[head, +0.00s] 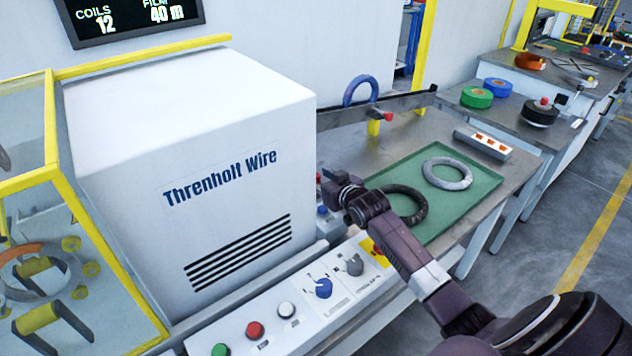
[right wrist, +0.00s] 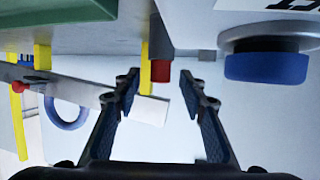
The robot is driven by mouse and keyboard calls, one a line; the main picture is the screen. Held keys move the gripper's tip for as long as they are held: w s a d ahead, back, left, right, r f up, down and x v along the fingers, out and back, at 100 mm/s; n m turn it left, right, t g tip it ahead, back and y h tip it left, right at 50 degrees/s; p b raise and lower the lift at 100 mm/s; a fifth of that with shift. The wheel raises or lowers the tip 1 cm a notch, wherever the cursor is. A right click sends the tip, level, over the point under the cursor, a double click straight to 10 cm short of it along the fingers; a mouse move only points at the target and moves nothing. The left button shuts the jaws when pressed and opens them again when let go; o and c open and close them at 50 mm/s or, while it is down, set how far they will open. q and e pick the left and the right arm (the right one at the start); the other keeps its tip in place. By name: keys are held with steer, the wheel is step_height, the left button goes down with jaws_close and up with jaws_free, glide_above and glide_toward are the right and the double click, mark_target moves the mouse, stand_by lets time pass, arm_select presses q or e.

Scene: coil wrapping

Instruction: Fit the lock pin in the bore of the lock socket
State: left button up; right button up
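My right gripper (head: 340,192) is beside the white machine's right side, above the edge of the control panel. In the right wrist view its two fingers (right wrist: 159,82) are apart, with nothing seen gripped. A short red cylinder on a dark grey stem (right wrist: 160,72) shows in the gap between the fingertips, apparently beyond them. It may be the lock pin, but I cannot confirm this. A white block (right wrist: 150,110) shows just below it in that picture. I cannot make out the lock socket or its bore. My left gripper is not in view.
A blue knob (right wrist: 265,67) is close to the right finger. A green tray (head: 465,208) holds a grey coil (head: 447,173) and a dark coil (head: 418,207). A yellow post (head: 374,127) with a red knob and a blue coil (head: 360,90) stand behind. Panel knobs lie below my arm.

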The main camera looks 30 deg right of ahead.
jaws_close()
